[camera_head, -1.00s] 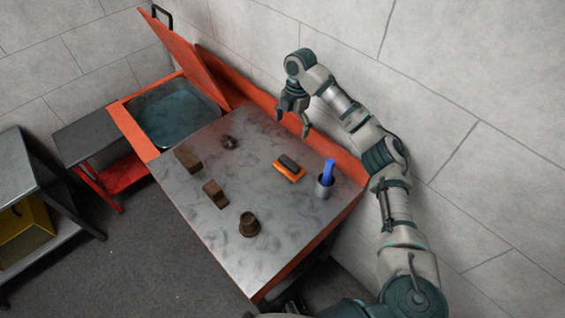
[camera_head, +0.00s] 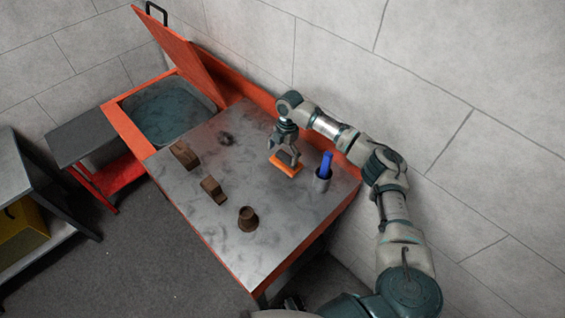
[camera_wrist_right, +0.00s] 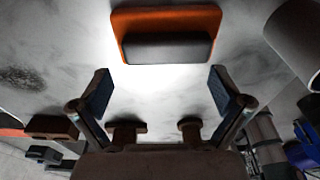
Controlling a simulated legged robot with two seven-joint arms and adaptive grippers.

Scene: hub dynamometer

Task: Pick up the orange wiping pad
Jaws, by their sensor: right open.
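The orange wiping pad (camera_head: 284,168) lies on the metal worktop (camera_head: 250,261), with a dark grip block on its top. In the right wrist view the pad (camera_wrist_right: 166,17) shows orange behind the dark block, just ahead of the fingers. My right gripper (camera_head: 284,160) is over the pad and partly hides it. In the right wrist view my right gripper (camera_wrist_right: 162,92) is open, its two fingers apart with nothing between them. I cannot tell the exact height above the pad. My left gripper is not in view.
A grey cup with a blue handle (camera_head: 326,163) stands close right of the pad. Brown blocks (camera_head: 212,188) and a round brown part (camera_head: 247,219) lie toward the front left. A basin (camera_head: 160,112) with a raised orange lid (camera_head: 180,55) is at the back left.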

